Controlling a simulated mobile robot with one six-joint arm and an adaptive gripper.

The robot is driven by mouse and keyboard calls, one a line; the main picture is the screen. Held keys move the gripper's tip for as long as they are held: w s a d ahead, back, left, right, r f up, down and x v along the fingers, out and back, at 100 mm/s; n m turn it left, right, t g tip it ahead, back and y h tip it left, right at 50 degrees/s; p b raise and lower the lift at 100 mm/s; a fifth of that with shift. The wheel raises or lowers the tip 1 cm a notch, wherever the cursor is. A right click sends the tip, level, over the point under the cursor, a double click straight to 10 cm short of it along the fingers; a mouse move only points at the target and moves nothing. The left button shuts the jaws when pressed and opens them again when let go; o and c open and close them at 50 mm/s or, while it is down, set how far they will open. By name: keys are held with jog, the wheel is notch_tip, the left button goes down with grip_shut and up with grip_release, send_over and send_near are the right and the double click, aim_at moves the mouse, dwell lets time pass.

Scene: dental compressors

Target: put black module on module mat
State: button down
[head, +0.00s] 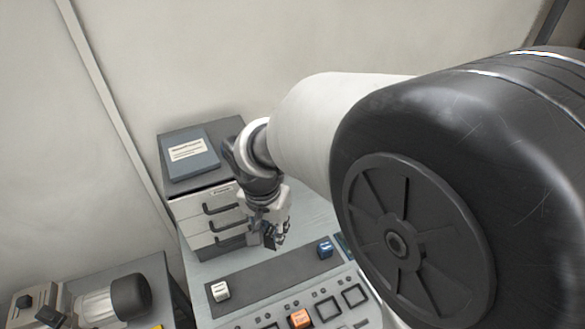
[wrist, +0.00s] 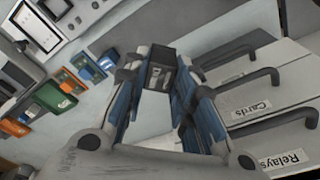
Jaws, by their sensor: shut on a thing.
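The black module (wrist: 160,72) sits between my gripper's fingertips (wrist: 162,84) in the wrist view, with a pale marking on its face. My gripper (head: 274,240) is shut on it, above the table beside the drawer cabinet in the head view. The long dark strip on the table, which looks like the module mat (head: 268,280), lies in front of my gripper. A white module (head: 220,291) stands at its left end and a blue module (head: 325,248) at its right end. The middle of the strip is bare.
The grey drawer cabinet (head: 207,217) stands close behind my gripper, with protruding handles and a dark book (head: 189,156) on top. A panel with an orange block (head: 300,318) lies at the front. Several coloured modules (wrist: 55,97) show in the wrist view.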

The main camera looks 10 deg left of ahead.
notch_tip(320, 180, down, 16)
jog(key=b, duration=0.4)
jog(key=shift+b, duration=0.4)
jog(key=shift+f, duration=0.15)
jog(key=c, duration=1.3)
grip_release()
